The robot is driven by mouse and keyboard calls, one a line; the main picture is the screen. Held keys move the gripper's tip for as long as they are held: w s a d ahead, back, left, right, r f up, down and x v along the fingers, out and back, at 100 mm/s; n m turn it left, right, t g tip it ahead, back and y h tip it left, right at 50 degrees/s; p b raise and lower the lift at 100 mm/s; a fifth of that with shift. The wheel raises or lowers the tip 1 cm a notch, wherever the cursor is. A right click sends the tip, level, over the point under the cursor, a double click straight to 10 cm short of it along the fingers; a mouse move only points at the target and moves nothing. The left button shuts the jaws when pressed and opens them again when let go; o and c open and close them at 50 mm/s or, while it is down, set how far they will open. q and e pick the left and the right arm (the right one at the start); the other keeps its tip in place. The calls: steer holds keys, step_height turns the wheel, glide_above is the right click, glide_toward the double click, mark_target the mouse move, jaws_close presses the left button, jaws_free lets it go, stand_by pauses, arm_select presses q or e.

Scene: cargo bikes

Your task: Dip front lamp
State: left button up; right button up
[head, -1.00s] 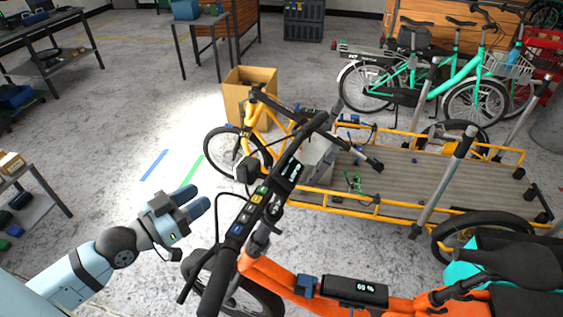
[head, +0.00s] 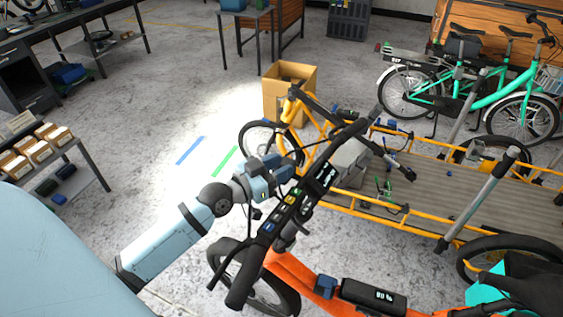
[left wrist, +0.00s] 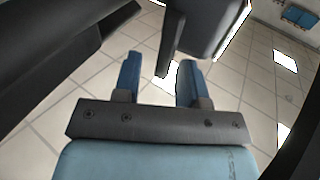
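The orange cargo bike (head: 290,266) stands in front of me, its black handlebar (head: 240,290) carrying a row of coloured buttons. My left gripper (head: 282,170) is at the front side of the handlebar, where its blue fingers largely cover the front lamp in the head view. In the left wrist view a dark housing, which looks like the front lamp (left wrist: 205,25), is just beyond the fingers. A narrow dark part of it reaches down toward the gap between the fingertips (left wrist: 158,75). The fingers are apart, and I see no grip on it. My right gripper is out of view.
A bright patch of light (head: 238,115) lies on the floor ahead, near blue tape (head: 190,150) and green tape (head: 224,161). A cardboard box (head: 285,95) stands by a yellow cargo bike (head: 350,205). A shelf with boxes (head: 40,155) is at left.

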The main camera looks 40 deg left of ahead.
arm_select(q)
steer(key=shift+w+d, duration=0.1)
steer(key=shift+w, duration=0.25)
steer(key=shift+c, duration=0.4)
jaws_close()
steer(key=n, duration=0.2)
steer(key=a+n+t+b, duration=0.2)
steer(key=n, duration=0.1)
steer(key=shift+s+a+f+n+y, duration=0.1)
steer(key=shift+f+n+y, duration=0.15)
steer(key=shift+n+y, duration=0.05)
steer(key=shift+o, duration=0.4)
jaws_free()
steer(key=shift+s, duration=0.1)
